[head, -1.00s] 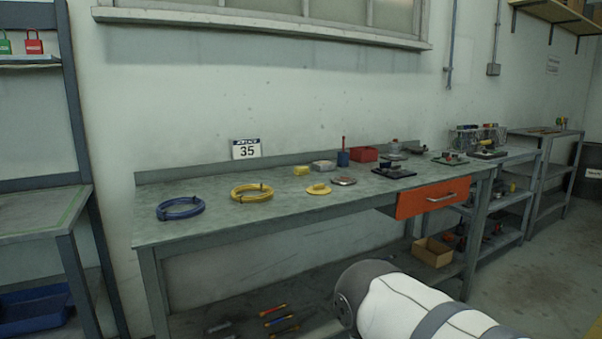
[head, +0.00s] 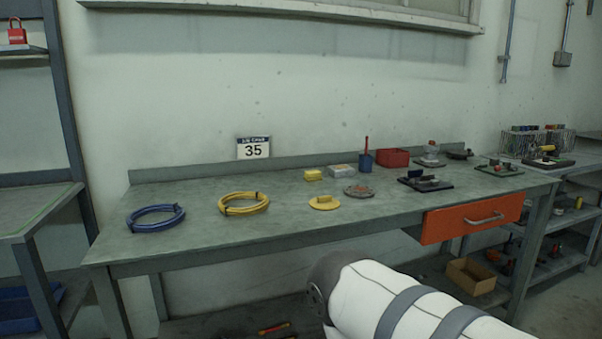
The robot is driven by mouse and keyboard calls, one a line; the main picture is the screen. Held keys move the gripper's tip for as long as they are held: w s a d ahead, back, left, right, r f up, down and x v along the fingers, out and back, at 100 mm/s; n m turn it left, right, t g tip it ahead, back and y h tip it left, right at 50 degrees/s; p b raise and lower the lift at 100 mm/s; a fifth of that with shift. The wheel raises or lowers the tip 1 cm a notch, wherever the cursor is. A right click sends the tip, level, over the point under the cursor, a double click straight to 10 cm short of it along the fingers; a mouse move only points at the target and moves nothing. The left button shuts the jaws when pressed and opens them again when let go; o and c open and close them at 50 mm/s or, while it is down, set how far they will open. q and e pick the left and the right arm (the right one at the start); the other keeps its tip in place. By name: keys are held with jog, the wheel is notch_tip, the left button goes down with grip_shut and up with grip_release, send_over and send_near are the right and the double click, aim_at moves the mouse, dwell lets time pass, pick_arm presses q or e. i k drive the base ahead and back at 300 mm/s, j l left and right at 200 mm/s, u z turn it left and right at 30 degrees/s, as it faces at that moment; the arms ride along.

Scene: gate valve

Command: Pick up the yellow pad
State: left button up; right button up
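Two small yellow things lie on the workbench (head: 200,200) in the head view. One is a yellow block (head: 313,174) toward the back of the top. The other is a flat round yellow piece with a raised grip (head: 324,203), nearer the front edge. I cannot tell for sure which is the yellow pad. Both lie free on the top with nothing touching them. Part of my own white arm shows at the bottom, in front of the bench. Neither of my grippers is in view.
A blue cable coil (head: 155,218) and a yellow cable coil (head: 244,203) lie to the left. A grey-white block (head: 343,171), a round metal piece (head: 359,191), a blue cup (head: 366,161) and a red box (head: 393,157) are close by. An orange drawer (head: 471,218) is at the front right.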

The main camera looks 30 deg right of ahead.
aim_at(315, 175)
jog(key=l+u, duration=0.25)
jog(key=l, duration=0.45)
jog(key=l+u, duration=0.3)
jog(key=l, duration=0.4)
jog(key=i, duration=0.05)
